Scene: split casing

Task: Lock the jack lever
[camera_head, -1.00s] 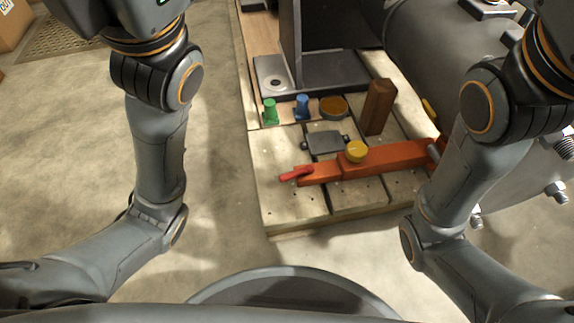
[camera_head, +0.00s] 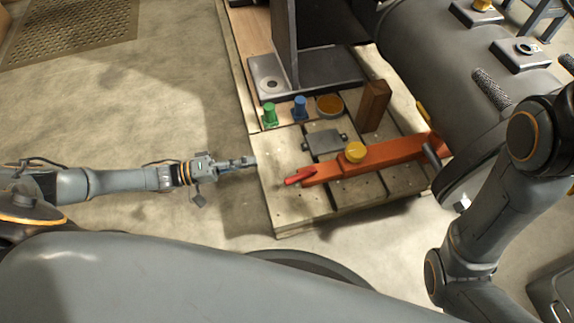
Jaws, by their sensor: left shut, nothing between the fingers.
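The orange jack (camera_head: 380,156) lies across the right part of the wooden pallet (camera_head: 282,212). Its red lever (camera_head: 300,177) sticks out at the jack's left end. A yellow round cap (camera_head: 355,152) sits on top of the jack. My left gripper (camera_head: 252,161) comes in from the left at the pallet's left edge. It is shut and empty, left of the red lever and apart from it. My right arm shows at the right, but its gripper is out of view.
A green piece (camera_head: 269,116), a blue piece (camera_head: 300,108) and a round brown-topped tin (camera_head: 329,105) stand behind the jack. A brown wooden block (camera_head: 373,106) stands upright near them. A large grey casing (camera_head: 440,60) fills the back right. The floor at left is clear.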

